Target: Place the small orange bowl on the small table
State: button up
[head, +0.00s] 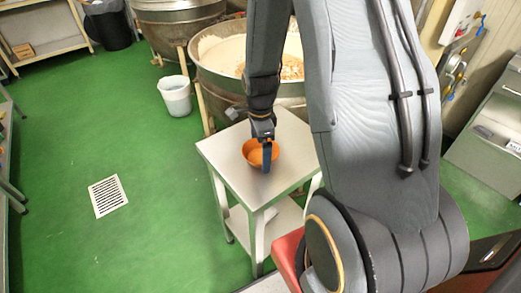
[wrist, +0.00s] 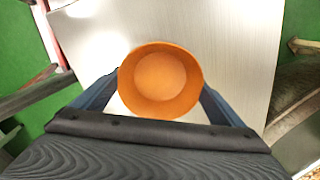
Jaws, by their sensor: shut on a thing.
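The small orange bowl (head: 252,153) is upright over the top of the small table (head: 221,146) in the head view. In the wrist view, the bowl (wrist: 160,80) is seen from above and looks empty. My gripper (head: 266,152) comes down from above, and its blue fingers stand on either side of the bowl. In the wrist view my gripper (wrist: 160,100) is shut on the bowl. The pale metal tabletop (wrist: 235,50) lies below it. I cannot tell whether the bowl's base touches the tabletop.
A large kettle (head: 215,58) with pale and brown contents stands just behind the table. A white bucket (head: 175,98) stands on the green floor (head: 150,150) to the left. A floor drain (head: 108,195) lies farther left. The floor left of the table is mostly clear.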

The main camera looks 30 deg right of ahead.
aim_at(260, 158)
jog(key=shift+f, duration=0.15)
jog(key=o, duration=0.8)
jog(key=shift+c, duration=0.2)
notch_tip(260, 158, up, 12)
jog(key=b, duration=0.2)
jog(key=s+a+n+t, duration=0.1)
jog(key=s+a+n, duration=0.7)
jog(key=n, duration=1.2)
jog(key=shift+s+a+r, duration=0.2)
jog(key=shift+s+a, duration=0.15)
jog(key=shift+s, duration=0.85)
